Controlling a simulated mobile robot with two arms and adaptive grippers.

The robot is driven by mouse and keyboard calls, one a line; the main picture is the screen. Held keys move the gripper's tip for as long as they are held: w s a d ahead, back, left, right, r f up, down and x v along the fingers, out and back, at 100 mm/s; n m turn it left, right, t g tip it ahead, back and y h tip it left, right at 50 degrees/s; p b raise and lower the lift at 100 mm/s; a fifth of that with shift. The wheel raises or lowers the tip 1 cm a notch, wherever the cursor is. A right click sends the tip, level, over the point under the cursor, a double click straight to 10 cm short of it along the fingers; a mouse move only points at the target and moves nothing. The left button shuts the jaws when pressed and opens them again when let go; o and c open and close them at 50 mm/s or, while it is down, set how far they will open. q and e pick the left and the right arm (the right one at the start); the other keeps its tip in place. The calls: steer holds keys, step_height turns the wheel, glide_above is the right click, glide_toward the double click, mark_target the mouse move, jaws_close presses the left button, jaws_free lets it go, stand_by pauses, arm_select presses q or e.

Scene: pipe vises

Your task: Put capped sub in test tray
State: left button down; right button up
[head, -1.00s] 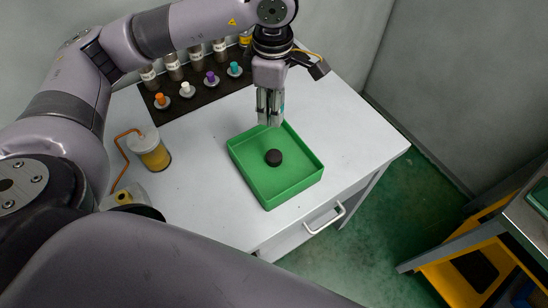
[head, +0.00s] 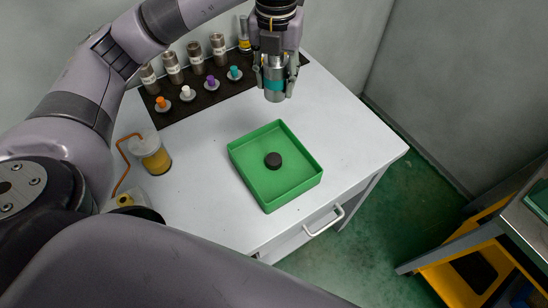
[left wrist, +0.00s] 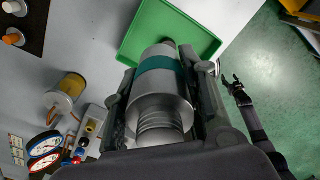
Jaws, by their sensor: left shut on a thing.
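My left gripper (head: 275,88) is shut on a grey metal cylinder with a teal band, the sub (head: 274,83). It holds the sub in the air behind the tray in the head view. In the left wrist view the sub (left wrist: 160,90) lies between both fingers, with a threaded end toward the camera. Its far end is hidden there. The green test tray (head: 292,191) sits on the white table, with a black round piece (head: 273,160) on its floor. The tray (left wrist: 205,42) also shows beyond the sub in the left wrist view.
A dark mat (head: 205,95) at the back holds orange, white, purple and teal plugs, with several labelled metal cylinders (head: 196,57) behind. A yellow-filled jar (head: 153,157) with a copper tube stands left of the tray. The table right of the tray is clear.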

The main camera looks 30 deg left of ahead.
arm_select(q)
step_height(320, 180, down, 16)
steer(key=p, duration=0.3)
steer(key=shift+r, duration=0.25)
step_height(320, 180, down, 3)
steer(key=shift+f+p, duration=0.2)
steer(key=shift+p, duration=0.25)
steer(key=shift+f, duration=0.45)
steer(key=shift+f, duration=0.1)
steer(key=c, duration=1)
jaws_free()
